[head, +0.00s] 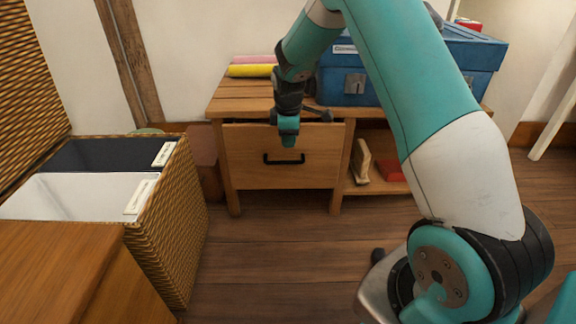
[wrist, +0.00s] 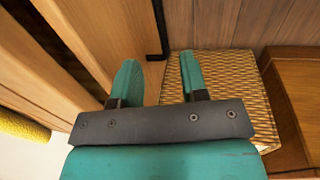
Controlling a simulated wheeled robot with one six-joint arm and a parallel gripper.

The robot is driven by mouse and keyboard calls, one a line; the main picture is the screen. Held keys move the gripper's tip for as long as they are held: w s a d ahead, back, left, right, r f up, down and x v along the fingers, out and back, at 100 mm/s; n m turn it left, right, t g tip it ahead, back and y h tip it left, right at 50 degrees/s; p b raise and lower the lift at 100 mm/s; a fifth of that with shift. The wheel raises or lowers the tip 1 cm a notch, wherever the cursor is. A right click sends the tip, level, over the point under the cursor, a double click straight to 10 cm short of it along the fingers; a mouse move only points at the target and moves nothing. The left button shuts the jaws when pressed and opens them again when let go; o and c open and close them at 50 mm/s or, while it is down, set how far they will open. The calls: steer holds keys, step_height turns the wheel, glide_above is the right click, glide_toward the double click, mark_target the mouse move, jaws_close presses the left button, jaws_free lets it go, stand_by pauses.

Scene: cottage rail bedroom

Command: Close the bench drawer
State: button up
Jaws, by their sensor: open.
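The wooden bench (head: 240,98) stands against the wall. Its drawer (head: 240,150) has a plain wooden front and a black bar handle (head: 284,160). In the wrist view the drawer front (wrist: 105,30) is at upper left, with a dark gap between it and the bench top (wrist: 30,70); how far it stands out is hard to tell. The handle (wrist: 160,30) shows there too. My gripper (head: 288,140) points down in front of the drawer's upper edge, above the handle. In the wrist view its fingers (wrist: 161,82) are apart with nothing between them. I cannot tell whether it touches the drawer.
A wicker hamper (head: 172,235) with open compartments stands at left, near a wooden cabinet (head: 50,260). On the bench are a blue box (head: 400,85) and pink and yellow rolls (head: 252,70). A red item (head: 390,170) lies in the right cubby. Floor (head: 270,240) before the drawer is clear.

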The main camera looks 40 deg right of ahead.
mark_target(288, 162)
steer(key=f+b, duration=0.1)
steer(key=f, duration=0.2)
steer(key=w+f+b, duration=0.1)
steer(key=f, duration=0.2)
steer(key=d+f+b, duration=0.1)
steer(key=f+b, duration=0.1)
steer(key=f, duration=0.1)
steer(key=shift+w+f, duration=0.25)
steer(key=shift+w, duration=0.05)
jaws_close()
